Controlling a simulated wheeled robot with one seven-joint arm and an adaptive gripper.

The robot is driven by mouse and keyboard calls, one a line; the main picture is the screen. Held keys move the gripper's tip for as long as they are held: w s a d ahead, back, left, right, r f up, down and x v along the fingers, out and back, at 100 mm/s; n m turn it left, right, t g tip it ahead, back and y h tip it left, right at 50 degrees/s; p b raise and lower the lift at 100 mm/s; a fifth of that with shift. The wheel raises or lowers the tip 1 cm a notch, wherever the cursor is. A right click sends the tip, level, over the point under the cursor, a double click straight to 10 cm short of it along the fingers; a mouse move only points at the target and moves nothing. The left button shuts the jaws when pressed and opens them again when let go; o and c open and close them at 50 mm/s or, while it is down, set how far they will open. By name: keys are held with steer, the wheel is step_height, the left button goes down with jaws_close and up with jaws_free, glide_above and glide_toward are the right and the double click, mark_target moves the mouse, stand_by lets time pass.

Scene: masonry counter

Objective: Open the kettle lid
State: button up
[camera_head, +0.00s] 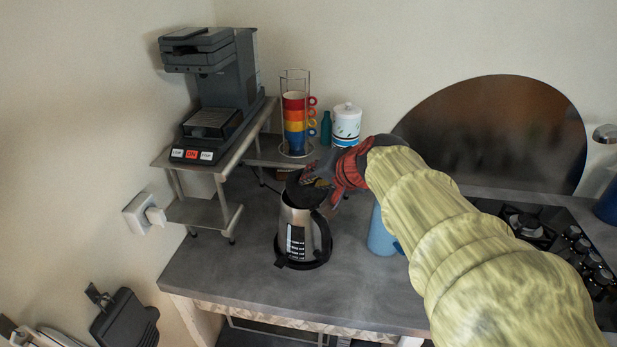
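The kettle (296,222) stands upright on its dark round base on the grey counter, left of the picture's middle. It has a steel body, a black handle on its right and a clear level window with markings. Its dark lid (302,192) shows at the top, tilted up above the body, with part of it behind my gripper. My gripper (322,181), red and dark, is at the kettle's top right, close against the lid. Its fingers are small and dark here, so I cannot tell whether they are open or shut, or whether they touch the lid.
A coffee machine (215,75) stands on a metal shelf (222,165) at the left. Stacked coloured mugs (294,118), a teal bottle (326,128) and a white canister (346,125) are behind. A blue container (380,237) stands right of the kettle. A hob (530,226) is at the right.

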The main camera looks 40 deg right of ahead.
steer(key=o, duration=0.3)
steer(key=shift+f, duration=0.1)
steer(key=v, duration=0.7)
steer(key=shift+s, duration=0.25)
stand_by(0.4)
